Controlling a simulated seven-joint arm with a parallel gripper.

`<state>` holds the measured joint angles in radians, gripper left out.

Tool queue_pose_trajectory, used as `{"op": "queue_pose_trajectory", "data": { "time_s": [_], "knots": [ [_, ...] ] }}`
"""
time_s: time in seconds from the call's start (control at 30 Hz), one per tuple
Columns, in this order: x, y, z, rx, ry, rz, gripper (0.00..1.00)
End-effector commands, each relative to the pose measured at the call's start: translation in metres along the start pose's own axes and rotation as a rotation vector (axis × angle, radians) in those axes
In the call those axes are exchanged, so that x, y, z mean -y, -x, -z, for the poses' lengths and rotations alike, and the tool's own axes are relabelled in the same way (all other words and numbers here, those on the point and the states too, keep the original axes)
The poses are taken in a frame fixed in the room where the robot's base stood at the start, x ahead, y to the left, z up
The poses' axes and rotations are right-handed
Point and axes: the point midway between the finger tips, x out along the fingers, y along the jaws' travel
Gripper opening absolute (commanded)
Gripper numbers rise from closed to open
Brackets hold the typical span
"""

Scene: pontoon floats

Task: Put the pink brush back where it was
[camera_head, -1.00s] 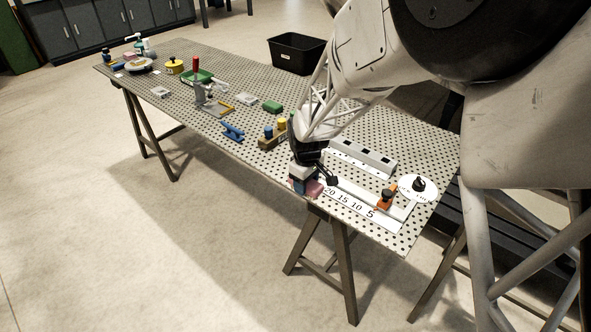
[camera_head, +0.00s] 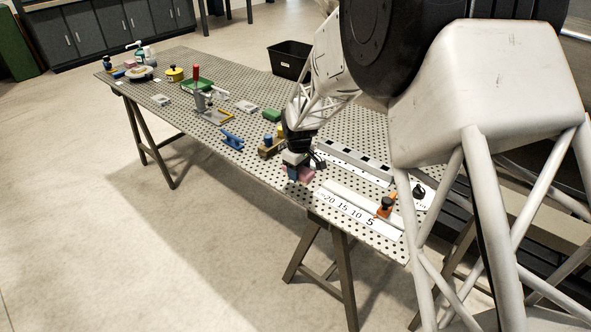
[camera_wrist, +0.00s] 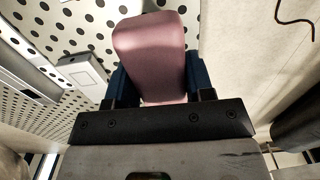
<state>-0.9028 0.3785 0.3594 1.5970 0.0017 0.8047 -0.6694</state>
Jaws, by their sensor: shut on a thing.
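The pink brush (camera_wrist: 150,55) is a rounded pink block that fills the middle of the wrist view. My gripper (camera_wrist: 155,82) is shut on it, with a dark blue finger on each side. In the head view my gripper (camera_head: 294,172) is over the front edge of the perforated table, left of the white ruler, and the pink brush (camera_head: 306,173) shows at its fingertips. I cannot tell from the head view how high the brush is above the table.
The white numbered ruler (camera_head: 348,213) and an orange clamp piece (camera_head: 385,207) lie right of my gripper. A brown block holder (camera_head: 267,151), a blue clamp (camera_head: 232,139) and a green block (camera_head: 271,115) lie left. A black bin (camera_head: 289,60) stands beyond the table.

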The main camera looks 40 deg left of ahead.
Motion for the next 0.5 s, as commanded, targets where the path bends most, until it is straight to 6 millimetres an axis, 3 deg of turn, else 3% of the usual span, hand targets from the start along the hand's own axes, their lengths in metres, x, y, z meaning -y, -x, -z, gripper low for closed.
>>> {"op": "queue_pose_trajectory", "data": {
  "time_s": [0.3, 0.5],
  "knots": [
    [-0.025, -0.005, 0.031, 0.001, 0.0, 0.0, 0.19],
    [-0.033, -0.005, 0.041, 0.0, 0.0, 0.0, 0.19]
  ]
}}
